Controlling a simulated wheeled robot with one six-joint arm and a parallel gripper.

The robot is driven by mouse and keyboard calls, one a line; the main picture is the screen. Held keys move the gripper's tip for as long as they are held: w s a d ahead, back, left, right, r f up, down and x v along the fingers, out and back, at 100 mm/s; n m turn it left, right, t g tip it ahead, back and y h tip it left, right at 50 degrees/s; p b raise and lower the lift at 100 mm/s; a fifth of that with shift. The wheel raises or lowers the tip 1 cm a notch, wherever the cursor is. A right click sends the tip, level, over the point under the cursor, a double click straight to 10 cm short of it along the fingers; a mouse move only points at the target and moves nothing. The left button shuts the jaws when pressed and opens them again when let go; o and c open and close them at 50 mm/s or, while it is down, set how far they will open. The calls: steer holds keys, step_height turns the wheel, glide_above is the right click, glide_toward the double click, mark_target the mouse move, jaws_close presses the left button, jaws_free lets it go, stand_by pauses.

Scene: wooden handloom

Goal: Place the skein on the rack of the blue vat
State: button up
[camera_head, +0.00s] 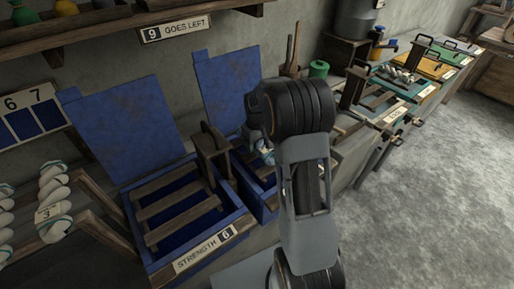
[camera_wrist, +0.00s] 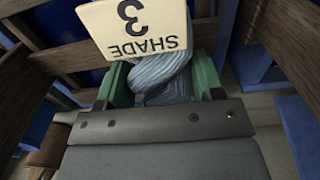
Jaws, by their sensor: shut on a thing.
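My gripper (camera_wrist: 160,84) has green fingers shut on a grey-blue skein (camera_wrist: 160,72) in the wrist view. The skein's cream tag (camera_wrist: 135,28) reads "SHADE 3" upside down. In the head view my arm hides most of the gripper; a bit of pale blue shows beside it. A blue vat (camera_head: 240,222) labelled "STRENGTH 6" stands open at front centre, with a slatted wooden rack (camera_head: 180,207) across its top. A second blue vat (camera_head: 262,208) stands right behind it, partly hidden by my arm. Wooden bars (camera_wrist: 75,57) lie close around the skein; contact cannot be told.
Raised blue lids (camera_head: 125,128) stand behind the vats. Pale skeins (camera_head: 52,200) hang on wooden pegs at left. A sign (camera_head: 175,29) reads "9 GOES LEFT"; a board (camera_head: 30,112) shows "6 7". A teal vat (camera_head: 385,105) and others stand at right. The right floor is clear.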

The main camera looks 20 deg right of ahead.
steer(key=shift+f, duration=1.2)
steer(key=shift+f, duration=0.1)
steer(key=o, duration=1.1)
step_height(320, 180, up, 12)
steer(key=shift+r+p, duration=0.1)
steer(key=shift+p, duration=0.3)
